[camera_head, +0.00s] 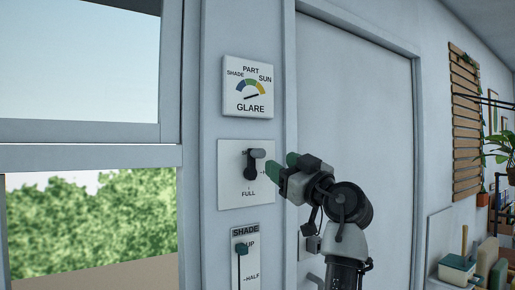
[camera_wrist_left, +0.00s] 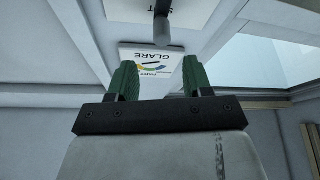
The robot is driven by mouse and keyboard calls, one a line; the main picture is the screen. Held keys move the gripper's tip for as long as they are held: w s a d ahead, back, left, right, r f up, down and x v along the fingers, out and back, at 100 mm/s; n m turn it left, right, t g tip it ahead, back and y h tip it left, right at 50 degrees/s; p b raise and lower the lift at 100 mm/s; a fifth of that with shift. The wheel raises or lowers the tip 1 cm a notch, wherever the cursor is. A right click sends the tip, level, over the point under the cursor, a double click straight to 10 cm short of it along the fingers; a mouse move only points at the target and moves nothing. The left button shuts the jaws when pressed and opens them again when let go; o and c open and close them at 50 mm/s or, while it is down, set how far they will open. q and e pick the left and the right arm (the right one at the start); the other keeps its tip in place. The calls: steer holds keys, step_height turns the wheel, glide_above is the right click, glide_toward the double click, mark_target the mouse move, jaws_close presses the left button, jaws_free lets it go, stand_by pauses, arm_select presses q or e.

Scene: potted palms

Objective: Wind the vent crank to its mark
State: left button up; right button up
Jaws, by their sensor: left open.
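The vent crank (camera_head: 250,166) is a dark arm with a light grey knob at its upper end, on a white wall plate (camera_head: 230,188). Its arm points up. The plate reads FULL below the crank; a label at its right is mostly cut off by my gripper. In the left wrist view the crank (camera_wrist_left: 162,24) shows beyond the open fingers (camera_wrist_left: 160,72). My right gripper is not in view.
A GLARE dial (camera_head: 248,106) hangs above the crank plate. A SHADE slider (camera_head: 242,250) with a green knob sits below it. A window (camera_head: 80,70) is at left, a closed door (camera_head: 355,90) behind my arm. Shelves and pots stand at far right.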

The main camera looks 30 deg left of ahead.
mark_target(263, 156)
arm_select(q)
steer(key=p+x, duration=0.1)
steer(key=x, duration=0.3)
steer(key=shift+r+p, duration=0.1)
steer(key=shift+p, duration=0.2)
steer(key=x, duration=0.2)
steer(key=f+p+x, duration=0.1)
steer(key=x, duration=0.1)
steer(key=shift+a+r, duration=0.1)
steer(key=shift+a, duration=0.2)
steer(key=shift+w+a+r+p, duration=0.1)
steer(key=shift+a+p, duration=0.05)
steer(key=shift+p, duration=0.15)
steer(key=c, duration=0.9)
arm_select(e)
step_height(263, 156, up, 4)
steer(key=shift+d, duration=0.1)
